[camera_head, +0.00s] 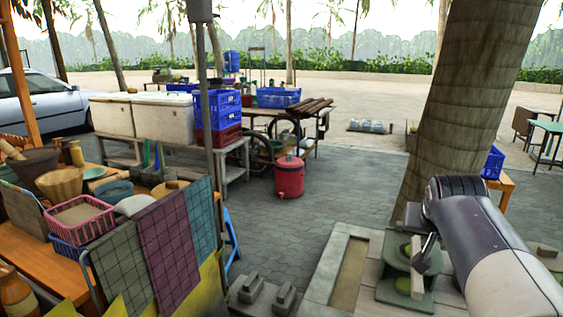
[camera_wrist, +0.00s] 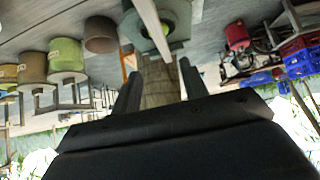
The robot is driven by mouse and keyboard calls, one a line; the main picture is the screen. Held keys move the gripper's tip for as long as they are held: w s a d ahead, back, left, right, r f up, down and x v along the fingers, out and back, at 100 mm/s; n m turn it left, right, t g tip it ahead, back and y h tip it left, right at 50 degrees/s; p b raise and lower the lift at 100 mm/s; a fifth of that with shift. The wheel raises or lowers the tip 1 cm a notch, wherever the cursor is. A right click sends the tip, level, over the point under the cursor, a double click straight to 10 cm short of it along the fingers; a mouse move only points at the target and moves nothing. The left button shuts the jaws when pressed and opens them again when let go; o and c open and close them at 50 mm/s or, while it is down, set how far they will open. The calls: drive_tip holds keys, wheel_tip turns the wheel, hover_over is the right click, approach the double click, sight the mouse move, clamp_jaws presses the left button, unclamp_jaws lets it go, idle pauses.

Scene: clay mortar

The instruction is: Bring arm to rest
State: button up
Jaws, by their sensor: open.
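My arm reaches in from the lower right of the head view, bent at a dark joint. My gripper (camera_head: 424,254) is at its end, in front of the tree trunk and above a green stand with round green things on it. In the wrist view the picture is upside down. My gripper (camera_wrist: 160,88) shows there as two dark fingers set well apart, with nothing between them. The tree trunk (camera_wrist: 160,80) shows behind the gap.
A palm trunk (camera_head: 465,100) stands close behind my gripper. A table with baskets and a rack of cloths (camera_head: 165,230) fills the left. A red cooler (camera_head: 289,176) stands on the paving. Open paving (camera_head: 350,185) lies in the middle.

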drive_tip(key=w+d+r+g+y+p, duration=0.1)
drive_tip(key=w+r+g+p, duration=0.3)
drive_tip(key=p, duration=1.1)
drive_tip(key=shift+w+d+r+y, duration=0.4)
drive_tip(key=shift+w+d+r, duration=0.3)
drive_tip(key=shift+r, duration=1.1)
drive_tip(key=shift+a, duration=0.15)
